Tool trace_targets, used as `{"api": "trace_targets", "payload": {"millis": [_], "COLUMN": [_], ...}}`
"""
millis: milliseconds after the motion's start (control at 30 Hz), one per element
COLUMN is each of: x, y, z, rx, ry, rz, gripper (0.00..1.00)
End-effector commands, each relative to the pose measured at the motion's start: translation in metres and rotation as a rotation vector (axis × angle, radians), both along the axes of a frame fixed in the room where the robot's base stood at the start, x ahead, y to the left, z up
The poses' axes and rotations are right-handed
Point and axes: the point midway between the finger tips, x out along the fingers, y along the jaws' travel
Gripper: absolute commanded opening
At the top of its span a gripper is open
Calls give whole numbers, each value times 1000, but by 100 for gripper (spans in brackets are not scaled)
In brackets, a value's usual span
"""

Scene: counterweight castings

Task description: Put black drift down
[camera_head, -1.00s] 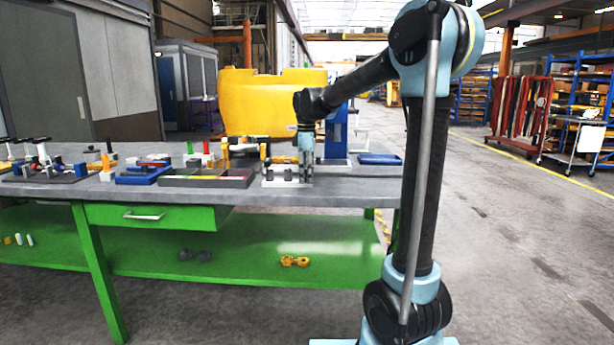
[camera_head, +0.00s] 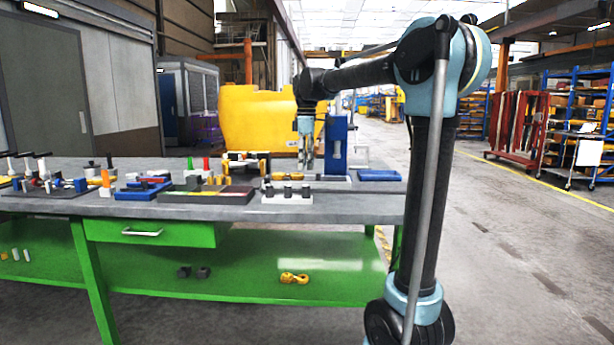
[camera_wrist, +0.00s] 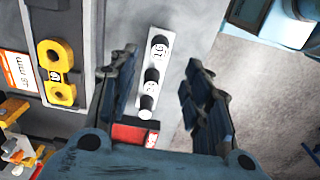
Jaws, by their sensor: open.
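A white block (camera_head: 287,199) near the front edge of the bench carries three dark upright cylinders. The black drift (camera_head: 305,190) appears to be the right-hand one, but I cannot be sure which it is.
A blue upright fixture (camera_head: 337,147) stands close behind and right of my gripper. A blue tray (camera_head: 379,175) lies at the bench's right end. A grey tray (camera_head: 190,199) and a blue tray (camera_head: 140,193) lie left of the block. Yellow links (camera_wrist: 56,72) show in the wrist view.

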Motion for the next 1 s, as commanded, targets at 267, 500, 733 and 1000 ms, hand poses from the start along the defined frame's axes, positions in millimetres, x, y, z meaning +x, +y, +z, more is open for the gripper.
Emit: {"api": "trace_targets", "payload": {"millis": [267, 500, 733, 1000], "x": [0, -18, -72, -144], "y": [0, -22, -77, -134], "z": [15, 7, -27, -83], "rx": [0, 4, 20, 47], "ry": [0, -10, -38, -72], "rz": [0, -86, -348, -676], "gripper": [45, 45, 45, 45]}}
